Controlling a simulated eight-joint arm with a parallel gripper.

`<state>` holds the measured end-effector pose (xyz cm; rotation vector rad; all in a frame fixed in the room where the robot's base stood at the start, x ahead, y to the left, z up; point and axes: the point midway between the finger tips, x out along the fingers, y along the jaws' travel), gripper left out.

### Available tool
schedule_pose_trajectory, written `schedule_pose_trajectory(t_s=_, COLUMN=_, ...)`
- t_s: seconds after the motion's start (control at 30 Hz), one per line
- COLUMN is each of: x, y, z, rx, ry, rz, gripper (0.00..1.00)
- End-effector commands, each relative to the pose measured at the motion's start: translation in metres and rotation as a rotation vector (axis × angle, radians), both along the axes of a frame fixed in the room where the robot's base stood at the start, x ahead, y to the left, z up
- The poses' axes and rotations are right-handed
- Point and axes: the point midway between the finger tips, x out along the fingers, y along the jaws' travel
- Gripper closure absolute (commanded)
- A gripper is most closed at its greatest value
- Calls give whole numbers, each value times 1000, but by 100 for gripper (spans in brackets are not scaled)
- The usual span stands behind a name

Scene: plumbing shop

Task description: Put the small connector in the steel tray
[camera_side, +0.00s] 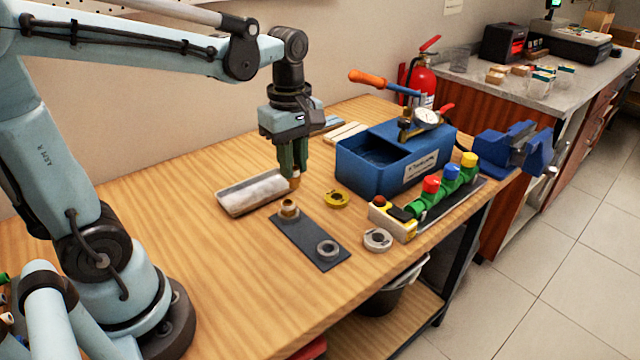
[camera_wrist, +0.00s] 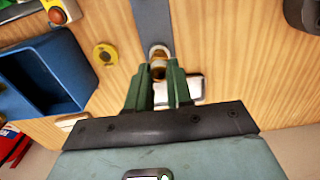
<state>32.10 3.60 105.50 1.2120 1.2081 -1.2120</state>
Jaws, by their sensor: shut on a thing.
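My gripper (camera_side: 294,178) points down with its green fingers shut on a small brass-coloured connector (camera_side: 295,184). The connector's lower end shows below the fingertips, and it also shows between them in the wrist view (camera_wrist: 158,70). The steel tray (camera_side: 236,209) is a shallow, empty-looking trough on the bench. My gripper is by the tray's right end in the side view, above the bench. In the wrist view the tray (camera_wrist: 190,88) shows behind and beside the fingers, partly hidden. I cannot tell whether the connector is over the tray.
A dark mat (camera_side: 306,238) holds another brass fitting (camera_side: 289,208) and a grey ring (camera_side: 327,248). A yellow ring (camera_side: 336,198), a metal ring (camera_side: 378,239), a blue pump box (camera_side: 375,175) and a valve manifold (camera_side: 430,200) stand to the right.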

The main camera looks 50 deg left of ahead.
Motion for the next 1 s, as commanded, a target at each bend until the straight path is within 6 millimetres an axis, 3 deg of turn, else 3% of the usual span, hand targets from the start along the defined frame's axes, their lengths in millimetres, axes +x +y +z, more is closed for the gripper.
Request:
schedule_pose_trajectory(t_s=0.1, x=0, y=25, z=0, rx=0, ry=0, rz=157, gripper=100)
schedule_pose_trajectory(t_s=0.3, x=-1, y=46, z=-3, rx=0, ry=0, rz=268, gripper=100)
schedule_pose_trajectory(t_s=0.8, x=-1, y=140, z=-59, rx=0, ry=0, rz=272, gripper=100)
schedule_pose_trajectory(t_s=1.0, x=-1, y=157, z=-70, rx=0, ry=0, rz=269, gripper=100)
